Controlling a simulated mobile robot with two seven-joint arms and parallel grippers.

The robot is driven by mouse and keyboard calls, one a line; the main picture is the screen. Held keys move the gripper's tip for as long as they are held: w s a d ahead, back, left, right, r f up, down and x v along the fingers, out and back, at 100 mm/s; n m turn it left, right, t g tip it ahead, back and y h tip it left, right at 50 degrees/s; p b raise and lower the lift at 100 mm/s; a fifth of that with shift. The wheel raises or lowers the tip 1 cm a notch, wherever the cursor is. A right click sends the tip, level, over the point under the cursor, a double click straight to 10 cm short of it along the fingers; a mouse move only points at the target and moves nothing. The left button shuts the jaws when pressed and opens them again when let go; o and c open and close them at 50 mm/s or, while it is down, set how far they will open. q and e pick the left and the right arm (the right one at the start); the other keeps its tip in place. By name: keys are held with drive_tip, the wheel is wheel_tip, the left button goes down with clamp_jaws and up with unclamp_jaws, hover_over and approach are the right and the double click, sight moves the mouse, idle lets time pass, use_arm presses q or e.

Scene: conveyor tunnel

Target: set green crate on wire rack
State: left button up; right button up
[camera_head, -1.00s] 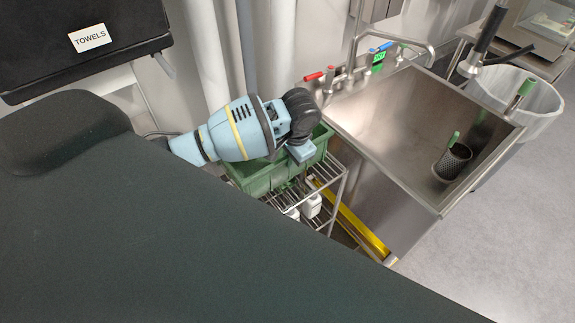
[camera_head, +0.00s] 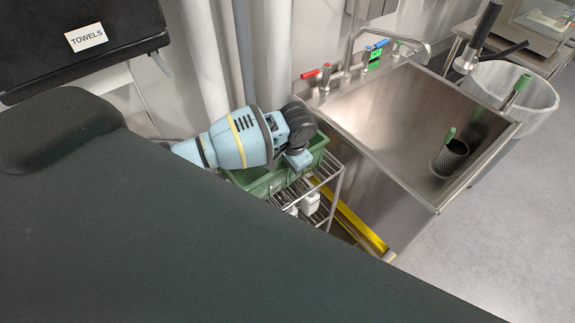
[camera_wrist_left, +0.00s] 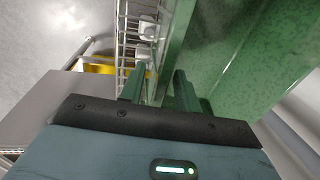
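The green crate (camera_head: 262,186) sits on the top level of the wire rack (camera_head: 337,185), beside the sink. My left arm reaches over it from the left. My left gripper (camera_head: 299,160) is at the crate's near right rim, pointing down. In the left wrist view, its two fingers (camera_wrist_left: 158,90) stand apart, with the crate's wall (camera_wrist_left: 181,35) running down between them. A gap shows beside the wall, so the fingers look open. The crate's far left part is hidden behind my arm. My right gripper is not in view.
A steel sink (camera_head: 385,120) stands right of the rack, with a dark mesh cup (camera_head: 451,160) in it. White bottles (camera_head: 311,203) are on the rack's lower level. Pipes (camera_head: 268,60) and a wall stand behind. A yellow bar (camera_head: 355,222) lies beside the rack.

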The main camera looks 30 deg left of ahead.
use_arm(q)
wheel_tip(320, 180, up, 12)
drive_tip(key=d, duration=0.2)
drive_tip(key=shift+s, duration=0.45)
drive_tip(key=s+d+f+t+h, duration=0.25)
drive_tip(key=s+d+f, duration=0.2)
drive_tip(key=f, duration=0.45)
drive_tip(key=s+d+f+t+h, duration=0.2)
drive_tip(key=s+d+f+h, duration=0.15)
drive_tip(key=d+f, duration=0.45)
drive_tip(key=s+a+f+n+t+y, duration=0.1)
drive_tip(key=s+a+f+t, duration=0.1)
drive_tip(key=s, duration=0.6)
drive_tip(key=s+a+f+n+t+y, duration=0.1)
drive_tip(key=s+a+f, duration=0.3)
drive_tip(key=s, duration=0.5)
drive_tip(key=shift+s+a+t, duration=0.15)
drive_tip(key=shift+a+t, duration=0.5)
drive_tip(key=shift+a, duration=0.5)
drive_tip(key=shift+f, duration=0.1)
